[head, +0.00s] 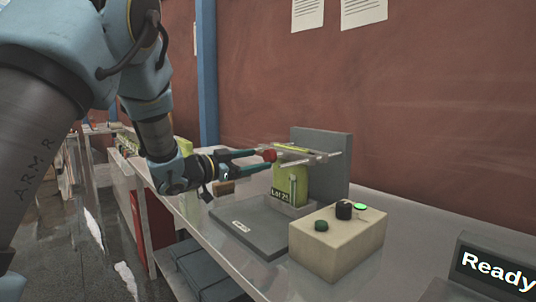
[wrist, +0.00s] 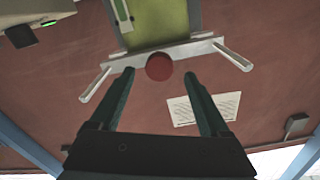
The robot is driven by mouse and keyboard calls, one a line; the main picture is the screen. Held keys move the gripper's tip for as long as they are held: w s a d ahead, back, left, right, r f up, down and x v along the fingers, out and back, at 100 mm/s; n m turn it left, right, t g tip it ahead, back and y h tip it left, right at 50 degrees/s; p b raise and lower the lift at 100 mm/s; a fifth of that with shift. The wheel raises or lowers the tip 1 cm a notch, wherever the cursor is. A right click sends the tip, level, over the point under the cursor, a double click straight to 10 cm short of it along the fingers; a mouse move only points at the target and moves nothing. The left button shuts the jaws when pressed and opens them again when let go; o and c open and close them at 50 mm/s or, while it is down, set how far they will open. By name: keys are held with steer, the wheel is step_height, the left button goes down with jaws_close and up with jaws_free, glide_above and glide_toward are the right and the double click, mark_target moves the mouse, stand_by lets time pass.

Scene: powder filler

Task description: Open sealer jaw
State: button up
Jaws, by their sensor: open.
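The sealer (head: 334,160) stands on the bench with a grey upright back plate. Its metal jaw bar (head: 310,157) runs across near the top of a green pouch (head: 288,182) labelled "Lot 25". A red round knob (head: 269,155) sits at the front of the jaw. My gripper (head: 262,162) is open, its two teal fingers reaching to the knob. In the wrist view, the red knob (wrist: 159,67) lies between and just beyond the open fingertips (wrist: 158,78), with the jaw bar (wrist: 190,50) behind it. I cannot tell whether a finger touches the knob.
A beige control box (head: 338,238) with a black knob, a dark green button and a lit green button stands at the sealer's front right. A "Ready" display (head: 494,272) is at the lower right. A red wall with posted papers (head: 363,12) is behind.

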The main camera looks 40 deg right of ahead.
mark_target(267, 157)
steer(key=d+p, duration=0.1)
steer(key=d, duration=0.5)
steer(key=shift+s+d, duration=0.1)
steer(key=shift+s, duration=0.1)
jaws_close()
stand_by(0.5)
stand_by(0.7)
